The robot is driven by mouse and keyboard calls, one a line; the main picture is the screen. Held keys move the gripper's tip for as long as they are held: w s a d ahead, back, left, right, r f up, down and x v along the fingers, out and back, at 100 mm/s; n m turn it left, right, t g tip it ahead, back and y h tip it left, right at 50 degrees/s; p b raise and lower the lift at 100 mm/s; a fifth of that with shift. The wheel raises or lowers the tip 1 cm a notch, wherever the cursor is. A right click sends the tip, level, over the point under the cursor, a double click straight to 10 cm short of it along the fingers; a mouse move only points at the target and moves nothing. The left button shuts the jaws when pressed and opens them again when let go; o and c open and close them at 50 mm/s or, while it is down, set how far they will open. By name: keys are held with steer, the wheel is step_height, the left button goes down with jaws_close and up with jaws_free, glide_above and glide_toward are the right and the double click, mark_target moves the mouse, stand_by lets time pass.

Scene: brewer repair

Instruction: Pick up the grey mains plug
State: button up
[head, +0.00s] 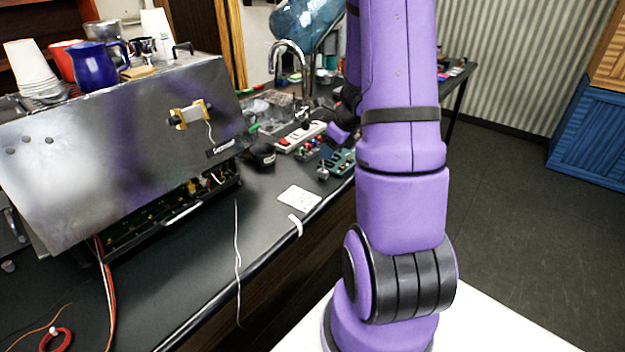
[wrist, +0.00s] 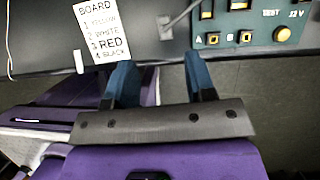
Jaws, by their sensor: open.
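A small grey piece (wrist: 165,27) with a grey cord running up and right from it lies on the dark bench in the wrist view; it looks like the grey mains plug. A small grey piece (head: 322,173) beside the teal panel in the head view seems to be the same thing. My gripper (wrist: 160,62) is open, with its two blue fingers apart and nothing between them. The grey piece lies beyond the fingertips, roughly in line with the gap. In the head view my arm largely hides the gripper.
A white card (wrist: 102,33) with a colour list lies left of the grey piece. A teal test panel (wrist: 245,28) with buttons stands at right. A large metal brewer (head: 120,140) with cups on top fills the bench's left. A white cord (head: 237,260) hangs over the front edge.

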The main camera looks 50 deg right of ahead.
mark_target(323, 170)
steer(key=x, duration=0.5)
steer(key=shift+f, duration=0.15)
steer(key=x, duration=0.3)
steer(key=shift+s+d+f, duration=0.1)
steer(key=shift+d+f, duration=0.2)
steer(key=shift+f, duration=0.15)
steer(key=shift+w+f, duration=0.25)
steer(key=shift+f, duration=0.3)
jaws_close()
